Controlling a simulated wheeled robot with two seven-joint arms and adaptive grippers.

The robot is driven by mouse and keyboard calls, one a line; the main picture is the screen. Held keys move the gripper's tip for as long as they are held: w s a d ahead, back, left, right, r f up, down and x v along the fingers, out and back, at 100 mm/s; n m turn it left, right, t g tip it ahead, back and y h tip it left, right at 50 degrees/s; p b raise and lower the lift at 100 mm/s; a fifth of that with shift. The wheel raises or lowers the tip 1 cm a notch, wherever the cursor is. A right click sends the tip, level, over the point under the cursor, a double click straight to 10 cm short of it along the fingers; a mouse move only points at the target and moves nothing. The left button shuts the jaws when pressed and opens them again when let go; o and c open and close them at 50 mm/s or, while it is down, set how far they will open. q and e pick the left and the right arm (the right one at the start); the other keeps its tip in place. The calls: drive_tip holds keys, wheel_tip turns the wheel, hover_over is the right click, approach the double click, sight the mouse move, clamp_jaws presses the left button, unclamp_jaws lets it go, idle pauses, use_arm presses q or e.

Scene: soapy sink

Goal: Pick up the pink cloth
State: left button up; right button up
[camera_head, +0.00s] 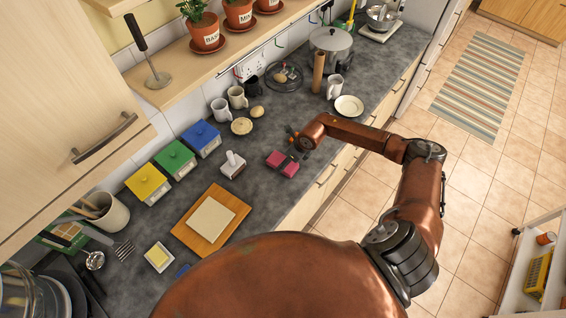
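The pink cloth (279,168) lies as a small folded block on the grey counter, near its front edge. My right arm comes in from the lower right and bends back over the counter. My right gripper (296,154) points down at the cloth's upper right side. Dark finger parts overlap the cloth from above. They are small and partly hidden by the wrist, so I cannot tell whether they are open or closed on it. My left gripper is not in view.
A white butter-dish-like object (232,164) stands left of the cloth. A wooden board (185,236), coloured canisters (175,160), mugs (221,110) and a plate (349,106) are around. A large pot (330,48) stands farther back. Some bare counter lies just below the cloth.

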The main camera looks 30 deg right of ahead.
drive_tip(key=shift+p+x, duration=0.3)
drive_tip(key=shift+x, duration=1.3)
drive_tip(key=shift+w, duration=0.1)
drive_tip(key=shift+r, duration=0.1)
drive_tip(key=c, duration=1.2)
drive_tip(key=shift+c, duration=0.2)
